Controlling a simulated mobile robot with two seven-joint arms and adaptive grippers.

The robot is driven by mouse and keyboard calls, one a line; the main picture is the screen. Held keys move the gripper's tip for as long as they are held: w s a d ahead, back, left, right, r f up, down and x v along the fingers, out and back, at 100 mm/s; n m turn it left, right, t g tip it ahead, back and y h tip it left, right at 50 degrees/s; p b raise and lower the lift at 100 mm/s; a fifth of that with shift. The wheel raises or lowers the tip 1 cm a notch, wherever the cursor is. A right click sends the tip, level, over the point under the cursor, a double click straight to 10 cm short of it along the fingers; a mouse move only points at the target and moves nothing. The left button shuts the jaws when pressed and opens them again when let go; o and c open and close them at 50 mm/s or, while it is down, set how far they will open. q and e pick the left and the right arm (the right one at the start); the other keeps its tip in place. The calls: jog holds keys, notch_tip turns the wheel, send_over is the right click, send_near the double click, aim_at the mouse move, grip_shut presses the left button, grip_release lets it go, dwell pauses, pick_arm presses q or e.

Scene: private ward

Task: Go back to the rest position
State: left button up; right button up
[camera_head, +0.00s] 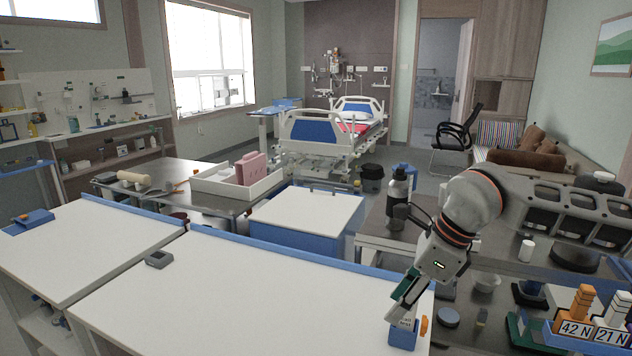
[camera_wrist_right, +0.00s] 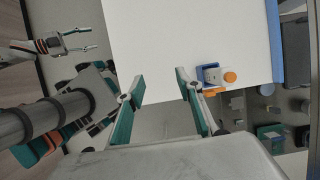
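My right gripper (camera_head: 400,302) is over the right end of the front white table (camera_head: 230,300) in the head view. In the right wrist view my right gripper (camera_wrist_right: 160,72) has its teal-padded fingers spread, with only white tabletop between the tips. My left gripper (camera_wrist_right: 82,40) shows at the upper left of the right wrist view, fingers apart and empty. It is outside the head view.
A white tray (camera_head: 215,183) with a pink box (camera_head: 252,168) stands farther back. A bed (camera_head: 330,130) is behind.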

jog(key=s+a+n+g+y, duration=0.1)
jog(key=s+a+y, duration=0.35)
jog(key=a, duration=0.45)
jog(key=s+a+g+y, duration=0.1)
jog(key=s+a+y, duration=0.3)
jog(key=a, duration=0.6)
jog(key=s+a+r+m+t+y, duration=0.2)
jog(key=a+r+m+y, duration=0.15)
jog(key=r, duration=0.35)
jog(key=s+a+r+m+t+y, duration=0.25)
jog(key=r+m+y, duration=0.2)
jog(key=r, duration=0.25)
jog(key=w+d+m+t+h, duration=0.7)
jog(key=w+d+m+t, duration=0.4)
jog(key=m+t, duration=0.5)
jog(key=s+d+f+m+g+h, duration=0.2)
jog(key=d+f+m+g+h, duration=0.2)
jog(key=d+f+m+h, duration=1.35)
jog(key=s+d+f+m+g, duration=0.2)
jog(key=s+d+f+g, duration=0.7)
jog(key=s+d+f, duration=0.95)
jog(key=w+a+f+m+t+y, duration=0.1)
jog(key=a+f+y, duration=0.5)
jog(key=a+f, duration=0.9)
jog(key=a+m+t, duration=0.1)
jog(key=a+t, duration=0.1)
jog(key=a, duration=0.1)
jog(key=shift+f+t+y, duration=0.25)
jog(key=shift+t+y, duration=0.1)
jog(key=shift+y, duration=0.05)
